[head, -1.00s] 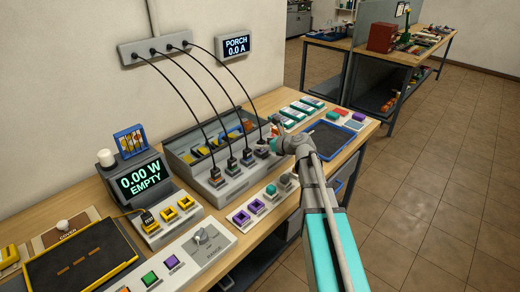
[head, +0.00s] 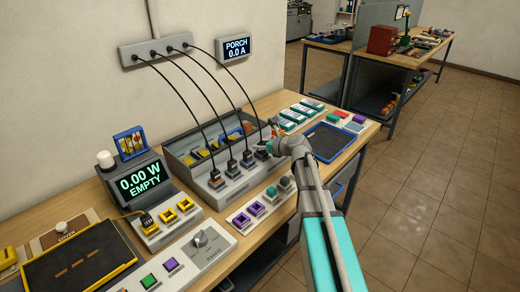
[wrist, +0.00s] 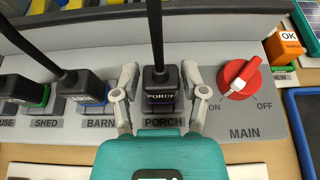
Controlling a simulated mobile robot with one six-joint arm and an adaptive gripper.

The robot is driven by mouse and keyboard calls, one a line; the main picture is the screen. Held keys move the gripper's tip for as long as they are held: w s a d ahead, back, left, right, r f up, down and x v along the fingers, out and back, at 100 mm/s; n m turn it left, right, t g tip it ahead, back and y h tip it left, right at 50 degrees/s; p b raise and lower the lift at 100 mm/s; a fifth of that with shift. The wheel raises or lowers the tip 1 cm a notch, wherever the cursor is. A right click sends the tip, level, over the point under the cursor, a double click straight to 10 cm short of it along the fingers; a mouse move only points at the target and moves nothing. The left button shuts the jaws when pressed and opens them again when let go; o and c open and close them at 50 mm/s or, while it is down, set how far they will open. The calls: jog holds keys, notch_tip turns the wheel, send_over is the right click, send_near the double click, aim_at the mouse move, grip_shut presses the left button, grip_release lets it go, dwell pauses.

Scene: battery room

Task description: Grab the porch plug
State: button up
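The porch plug (wrist: 162,84) is a dark block with a purple band marked PORCH and a black cable rising from its top. It sits upright in the grey strip above the printed PORCH label. My gripper (wrist: 161,82) is open, one finger on each side of the plug. A small gap shows at the left finger; the right finger is very close, and I cannot tell whether it touches. In the head view my gripper (head: 274,142) is at the right end of the plug row and partly hides the porch plug.
The BARN plug (wrist: 86,88) and its cable stand close on the left. The red MAIN knob (wrist: 238,78) is close on the right, its white-tipped end toward ON. Cables run up to a wall box (head: 155,48).

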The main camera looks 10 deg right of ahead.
grip_shut()
jog(key=shift+r, duration=0.15)
notch_tip(320, 180, up, 3)
jog(key=p, duration=0.3)
jog(key=s+d+r+p, duration=0.3)
jog(key=s+r+p, duration=0.6)
jog(key=s, duration=0.4)
jog(key=shift+s+d+r+p, duration=0.3)
jog(key=shift+r+p, duration=0.1)
jog(key=shift+p, duration=0.1)
